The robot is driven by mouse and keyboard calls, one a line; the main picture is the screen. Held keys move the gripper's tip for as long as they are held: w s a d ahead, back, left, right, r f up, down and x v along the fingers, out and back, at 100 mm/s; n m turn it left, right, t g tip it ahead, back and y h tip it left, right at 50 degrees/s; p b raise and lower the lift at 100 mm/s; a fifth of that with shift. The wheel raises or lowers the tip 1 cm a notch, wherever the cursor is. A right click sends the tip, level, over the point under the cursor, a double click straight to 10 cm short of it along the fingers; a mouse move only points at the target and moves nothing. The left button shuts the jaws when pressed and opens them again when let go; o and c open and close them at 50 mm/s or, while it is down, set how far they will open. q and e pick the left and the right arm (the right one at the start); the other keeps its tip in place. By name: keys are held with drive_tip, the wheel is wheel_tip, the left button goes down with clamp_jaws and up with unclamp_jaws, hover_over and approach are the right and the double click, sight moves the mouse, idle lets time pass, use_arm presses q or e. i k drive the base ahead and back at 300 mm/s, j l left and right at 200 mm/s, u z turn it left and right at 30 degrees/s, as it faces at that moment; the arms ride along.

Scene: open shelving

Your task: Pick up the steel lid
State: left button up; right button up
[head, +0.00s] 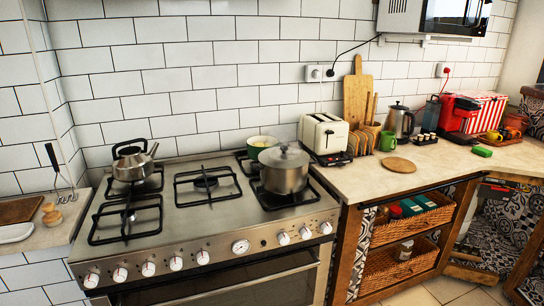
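A steel lid (284,155) with a knob on top sits on a steel pot (285,178). The pot stands on the front right burner of the stove (176,213). The lid looks level and closed on the pot. Neither of my grippers shows in the head view.
A green pot (262,143) stands behind the steel pot, and a kettle (132,160) is at the back left burner. A toaster (323,133) stands on the counter at right. A round wooden board (398,165) lies on the counter, with clear surface around it.

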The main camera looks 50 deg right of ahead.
sight(264, 158)
drive_tip(key=z, duration=1.75)
